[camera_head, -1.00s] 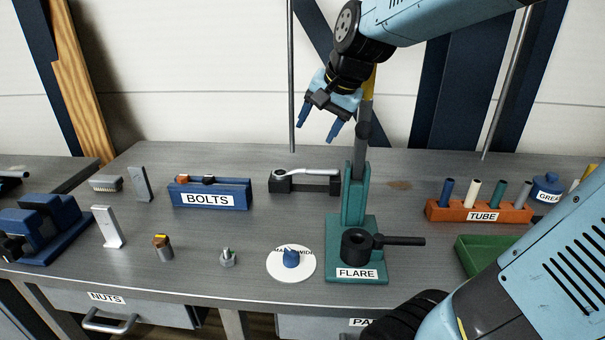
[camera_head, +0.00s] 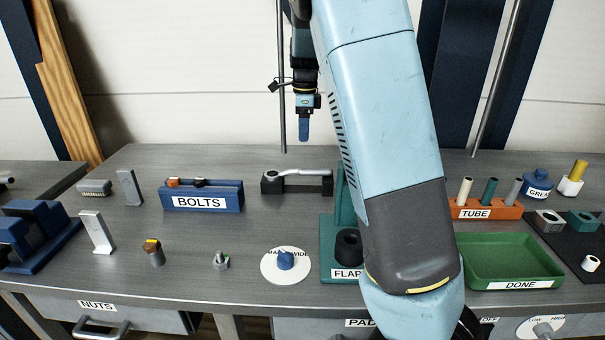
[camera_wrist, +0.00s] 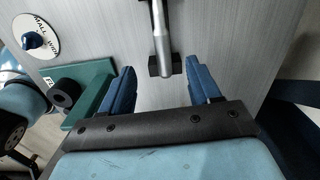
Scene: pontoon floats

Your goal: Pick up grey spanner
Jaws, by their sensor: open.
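The grey spanner (camera_head: 300,172) lies across a black holder (camera_head: 318,187) on the bench, left of the teal flare stand (camera_head: 341,222). In the wrist view the spanner (camera_wrist: 161,40) runs down from the top edge, its end over a black block (camera_wrist: 151,68) of the holder. My gripper (camera_head: 303,132) points down above and behind the spanner in the head view, apart from it. In the wrist view my gripper (camera_wrist: 162,80) is open and empty, with its blue fingers left and right of the spanner's line. The spanner's far end is cut off there.
The flare stand is partly hidden by my arm. A blue BOLTS holder (camera_head: 207,202) stands left, a white dial plate (camera_head: 285,268) in front. Right are an orange TUBE rack (camera_head: 487,212) and green DONE tray (camera_head: 512,262). Bench between BOLTS holder and spanner is clear.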

